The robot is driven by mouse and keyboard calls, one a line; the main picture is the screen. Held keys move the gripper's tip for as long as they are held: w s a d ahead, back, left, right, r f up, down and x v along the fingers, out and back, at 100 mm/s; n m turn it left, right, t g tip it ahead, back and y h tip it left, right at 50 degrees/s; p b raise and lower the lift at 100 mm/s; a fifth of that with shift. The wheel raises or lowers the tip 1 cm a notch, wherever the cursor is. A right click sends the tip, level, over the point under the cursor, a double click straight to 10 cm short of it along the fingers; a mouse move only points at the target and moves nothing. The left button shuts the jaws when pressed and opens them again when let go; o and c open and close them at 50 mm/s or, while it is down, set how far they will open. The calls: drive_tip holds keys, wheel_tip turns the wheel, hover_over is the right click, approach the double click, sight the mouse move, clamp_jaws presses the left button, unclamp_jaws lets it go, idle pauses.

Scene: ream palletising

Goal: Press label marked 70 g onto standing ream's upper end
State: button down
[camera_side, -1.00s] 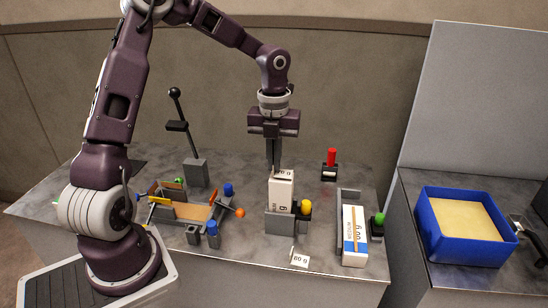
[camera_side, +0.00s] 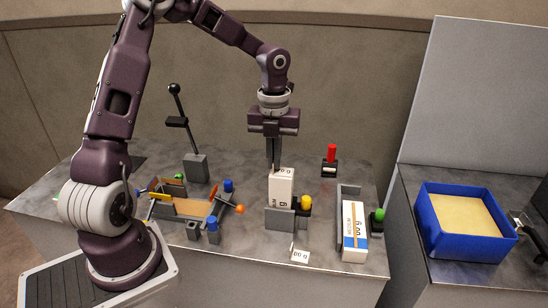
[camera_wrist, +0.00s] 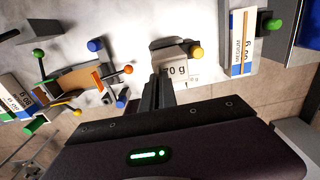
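The white ream (camera_side: 281,190) stands upright in a grey holder (camera_side: 279,219) at the middle of the table. A white label marked 70 g (camera_wrist: 176,70) lies on its upper end and also shows in the side view (camera_side: 285,172). My gripper (camera_side: 274,165) points straight down, with its tips at the rear edge of that end. In the wrist view the fingers (camera_wrist: 163,84) are close together and cover part of the label's edge. Whether the tips touch the label cannot be told.
A small card marked 80 g (camera_side: 300,256) stands in front. A second ream (camera_side: 354,232) lies in a grey rack to the right. A blue tray (camera_side: 468,252) is on the right-hand bench. A fixture with coloured knobs (camera_side: 185,208) and a black lever (camera_side: 178,118) are left.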

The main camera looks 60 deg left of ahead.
idle(0.3)
drive_tip(key=c, duration=1.6)
unclamp_jaws()
wheel_tip(320, 180, up, 6)
drive_tip(key=shift+r, duration=0.2)
drive_tip(key=s+d+r+n+t, duration=0.2)
drive_tip(key=s+d+n, duration=0.2)
drive_tip(key=s+n, duration=0.3)
drive_tip(key=s+d+r+n+t, duration=0.1)
drive_tip(key=s+d+r+n, duration=0.2)
drive_tip(key=s+n, duration=0.5)
drive_tip(key=s+d+r+n+t, duration=0.2)
drive_tip(key=s+d+n, duration=0.2)
drive_tip(key=s+n, duration=0.3)
drive_tip(key=shift+s+d+r+n+t, duration=0.1)
drive_tip(key=shift+d+n, duration=0.05)
drive_tip(key=shift+n, duration=0.7)
drive_tip(key=shift+s+d+r+n+t, duration=0.1)
drive_tip(key=shift+n, duration=0.7)
drive_tip(key=shift+d+r+n+t, duration=0.1)
drive_tip(key=shift+d+n, duration=0.05)
drive_tip(key=shift+n, duration=0.7)
